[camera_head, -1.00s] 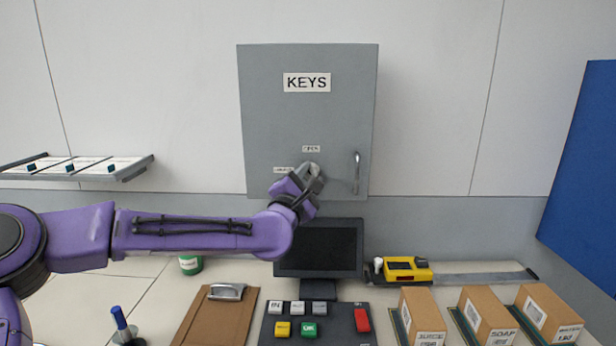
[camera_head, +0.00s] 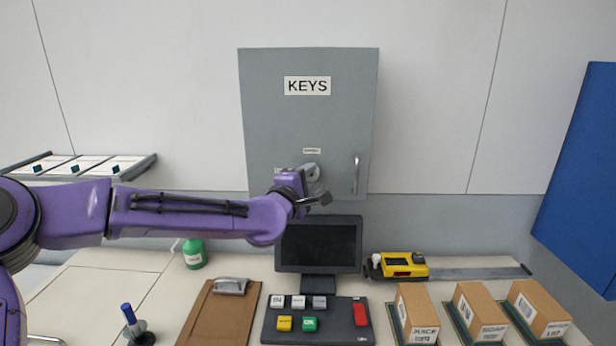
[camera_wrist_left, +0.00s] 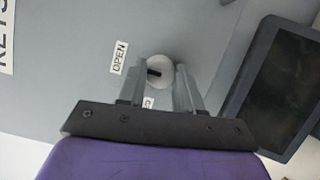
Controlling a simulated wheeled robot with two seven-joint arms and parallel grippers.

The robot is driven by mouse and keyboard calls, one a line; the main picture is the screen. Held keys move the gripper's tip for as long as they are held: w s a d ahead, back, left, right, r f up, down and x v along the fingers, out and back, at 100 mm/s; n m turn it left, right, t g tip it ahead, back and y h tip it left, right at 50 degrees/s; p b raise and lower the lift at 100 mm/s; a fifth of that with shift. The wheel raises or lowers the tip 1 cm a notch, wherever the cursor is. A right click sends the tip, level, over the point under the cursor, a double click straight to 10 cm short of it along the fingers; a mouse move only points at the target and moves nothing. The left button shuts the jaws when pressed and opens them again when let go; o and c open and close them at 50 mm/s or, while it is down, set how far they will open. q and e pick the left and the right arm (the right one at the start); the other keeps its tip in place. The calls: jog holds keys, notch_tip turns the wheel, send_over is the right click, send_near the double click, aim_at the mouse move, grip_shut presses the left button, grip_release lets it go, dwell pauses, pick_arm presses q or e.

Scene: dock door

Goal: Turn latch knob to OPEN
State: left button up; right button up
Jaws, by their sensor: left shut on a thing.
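The latch knob (camera_head: 312,172) is a round, light grey knob on the front of the grey KEYS cabinet (camera_head: 265,120). In the left wrist view the knob (camera_wrist_left: 158,72) shows a dark pointer mark, and the OPEN label (camera_wrist_left: 119,57) is beside it. A second label lies partly hidden by a finger. My left gripper (camera_head: 308,182) is at the cabinet front. In the left wrist view its two fingers (camera_wrist_left: 160,80) stand on either side of the knob, shut on it. My right gripper is not in view.
A vertical handle (camera_head: 356,176) is on the cabinet's right side. A dark monitor (camera_head: 318,246) stands just below the cabinet. A button panel (camera_head: 340,325), a clipboard (camera_head: 222,315), a green bottle (camera_head: 194,254) and cardboard boxes (camera_head: 480,310) are on the counter.

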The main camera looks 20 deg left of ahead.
pick_arm(q)
jog(key=shift+r, duration=0.4)
jog(key=o, duration=1)
jog(key=shift+a, duration=0.1)
jog(key=shift+w+f, duration=0.25)
jog(key=shift+f, duration=0.1)
jog(key=shift+s+f, duration=0.1)
jog(key=shift+s, duration=0.05)
jog(key=s+b, duration=0.1)
jog(key=s, duration=0.2)
jog(key=s+b, duration=0.2)
jog(key=s, duration=0.1)
jog(key=s+a+b, duration=0.1)
jog(key=s, duration=0.3)
jog(key=shift+s, duration=0.1)
